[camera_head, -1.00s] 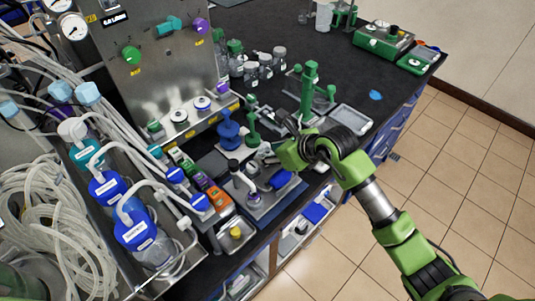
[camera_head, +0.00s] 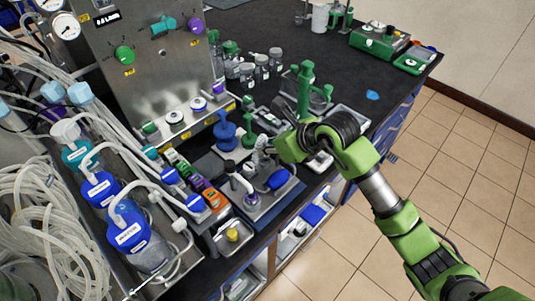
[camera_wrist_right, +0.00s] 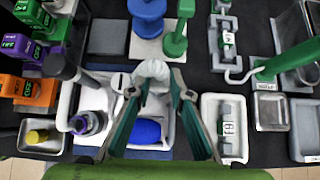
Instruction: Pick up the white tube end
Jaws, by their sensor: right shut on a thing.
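The white tube end (camera_wrist_right: 153,70), a pale ribbed piece, sits between the fingertips of my right gripper (camera_wrist_right: 156,90) in the wrist view. The gripper is shut on it, above a tray with a blue item (camera_wrist_right: 146,131). In the head view, my right gripper (camera_head: 272,150) reaches in from the right over the bench, and the white tube end (camera_head: 261,143) shows just left of it. The gripper's body hides part of the fingers there. My left gripper is not in view.
A blue stand (camera_head: 225,130) and a green stand (camera_head: 249,132) are just behind the gripper. A dark-topped post (camera_wrist_right: 66,68) stands close to its left in the wrist view. A white tray (camera_wrist_right: 240,110) lies to the right. Blue-capped bottles (camera_head: 128,225) fill the front left.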

